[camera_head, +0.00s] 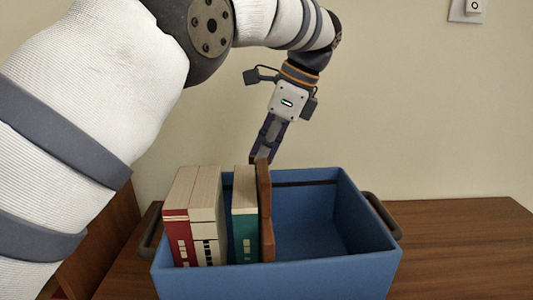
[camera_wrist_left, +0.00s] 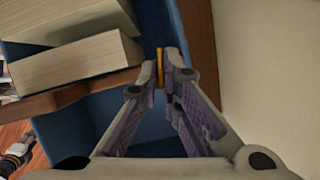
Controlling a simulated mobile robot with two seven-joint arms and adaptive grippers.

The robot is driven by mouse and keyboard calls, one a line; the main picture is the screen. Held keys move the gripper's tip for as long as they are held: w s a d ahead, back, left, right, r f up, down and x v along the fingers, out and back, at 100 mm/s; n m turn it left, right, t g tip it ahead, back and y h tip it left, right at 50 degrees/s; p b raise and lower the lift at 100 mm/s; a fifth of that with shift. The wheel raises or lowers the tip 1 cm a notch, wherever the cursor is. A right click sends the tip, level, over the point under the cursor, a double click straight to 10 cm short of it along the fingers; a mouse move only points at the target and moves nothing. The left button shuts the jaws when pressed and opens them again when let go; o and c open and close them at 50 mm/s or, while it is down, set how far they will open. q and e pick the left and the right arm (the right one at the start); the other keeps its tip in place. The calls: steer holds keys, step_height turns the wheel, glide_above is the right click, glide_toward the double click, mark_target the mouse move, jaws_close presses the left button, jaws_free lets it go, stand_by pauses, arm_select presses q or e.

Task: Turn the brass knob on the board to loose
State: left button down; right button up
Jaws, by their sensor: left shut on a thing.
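A brown wooden board (camera_head: 266,212) stands upright in the blue bin, against the teal book. It also shows in the left wrist view (camera_wrist_left: 75,97), beside the books. My left gripper (camera_head: 262,153) reaches down from behind to the board's top end. In the left wrist view its fingertips (camera_wrist_left: 161,68) are closed on the brass knob (camera_wrist_left: 159,66), a thin gold piece between the pads by the board's end. The knob is hidden in the head view. How far the knob is turned cannot be told.
The blue bin (camera_head: 270,281) stands on a wooden table (camera_head: 455,245). A red book (camera_head: 177,240), a cream book (camera_head: 207,235) and a teal book (camera_head: 244,235) stand left of the board. The bin's right side is empty. A plain wall (camera_head: 420,120) is behind.

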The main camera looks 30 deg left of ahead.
arm_select(q)
steer(key=shift+w+n+g+b, duration=0.15)
steer(key=shift+n+g+b, duration=0.4)
steer(key=shift+n, duration=0.85)
arm_select(e)
steer(key=shift+s+f+g, duration=0.3)
steer(key=shift+s+f, duration=0.5)
arm_select(q)
steer(key=c, duration=2.1)
jaws_free()
steer(key=shift+o, duration=0.2)
